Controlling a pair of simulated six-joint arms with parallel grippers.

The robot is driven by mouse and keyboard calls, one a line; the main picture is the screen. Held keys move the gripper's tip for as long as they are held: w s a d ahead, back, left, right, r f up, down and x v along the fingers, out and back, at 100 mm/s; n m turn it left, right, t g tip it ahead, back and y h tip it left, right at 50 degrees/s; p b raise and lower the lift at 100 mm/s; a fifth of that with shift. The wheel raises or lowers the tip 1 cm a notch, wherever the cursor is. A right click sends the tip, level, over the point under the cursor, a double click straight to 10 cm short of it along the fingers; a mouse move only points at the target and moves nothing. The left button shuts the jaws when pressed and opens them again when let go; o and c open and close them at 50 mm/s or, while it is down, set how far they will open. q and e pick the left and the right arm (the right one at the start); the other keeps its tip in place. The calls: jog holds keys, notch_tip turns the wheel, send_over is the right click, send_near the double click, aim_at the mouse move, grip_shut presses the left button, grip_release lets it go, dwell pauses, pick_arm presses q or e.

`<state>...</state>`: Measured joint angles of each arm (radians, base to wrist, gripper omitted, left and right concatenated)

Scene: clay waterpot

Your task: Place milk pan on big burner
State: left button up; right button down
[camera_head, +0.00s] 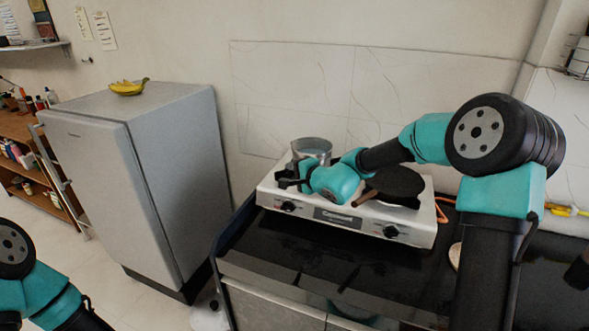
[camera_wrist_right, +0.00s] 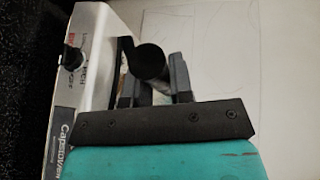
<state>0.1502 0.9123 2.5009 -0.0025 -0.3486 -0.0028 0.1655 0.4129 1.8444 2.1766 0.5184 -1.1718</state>
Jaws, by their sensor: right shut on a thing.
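The milk pan (camera_head: 311,148), a small grey metal pot, is upright over the left end of the white two-burner stove (camera_head: 340,214). I cannot tell whether its base touches the burner, because my right arm and gripper hide it. My right gripper (camera_head: 292,178) is at the pan's front left and is shut on its dark handle. In the right wrist view the black handle (camera_wrist_right: 150,62) lies between the two fingers. The stove's front panel and knob (camera_wrist_right: 72,57) show at the left there. My left gripper is out of view; only part of that arm shows at lower left.
A dark frying pan (camera_head: 396,181) with a wooden handle sits on the stove's right side, behind my right arm. The black counter (camera_head: 300,245) is clear in front. A grey fridge (camera_head: 165,170) with bananas (camera_head: 127,88) on top stands left. The tiled wall is close behind.

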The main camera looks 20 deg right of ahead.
jog(key=w+d, duration=0.2)
jog(key=w, duration=0.6)
jog(key=shift+d+f, duration=0.35)
jog(key=shift+d, duration=0.05)
jog(key=shift+s, duration=0.1)
jog(key=shift+f, duration=1.9)
jog(key=c, duration=1)
grip_release()
